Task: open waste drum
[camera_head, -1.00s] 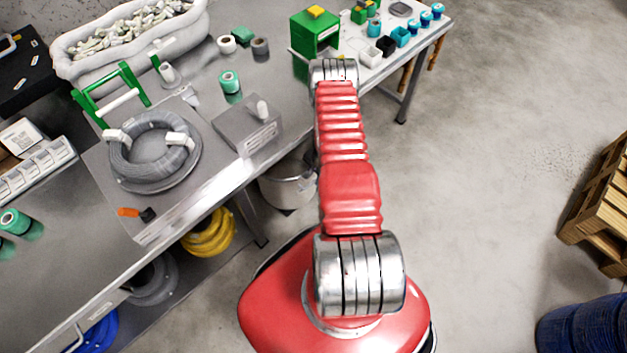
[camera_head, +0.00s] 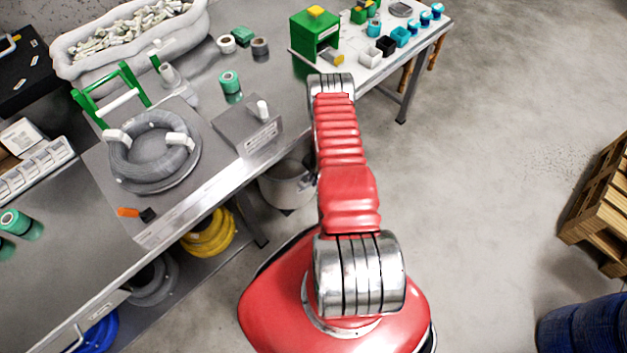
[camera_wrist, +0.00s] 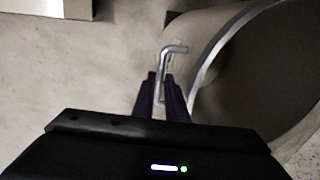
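The waste drum (camera_head: 285,188) is a grey cylinder standing on the floor under the table's edge, partly hidden by my arm in the head view. In the wrist view, its curved wall and pale rim (camera_wrist: 208,75) fill the right side. A bent metal lever (camera_wrist: 176,49) stands out beside the drum. My gripper (camera_wrist: 161,76) has its two dark fingers close together, with the lever's shaft showing between them. I cannot tell whether they press on it.
The steel table (camera_head: 205,215) with a grey cable coil (camera_head: 150,180) is at the left. A yellow coil (camera_head: 212,235) lies below it. Wooden pallets (camera_head: 600,200) and a blue drum (camera_head: 588,325) stand at the right. The floor between is open.

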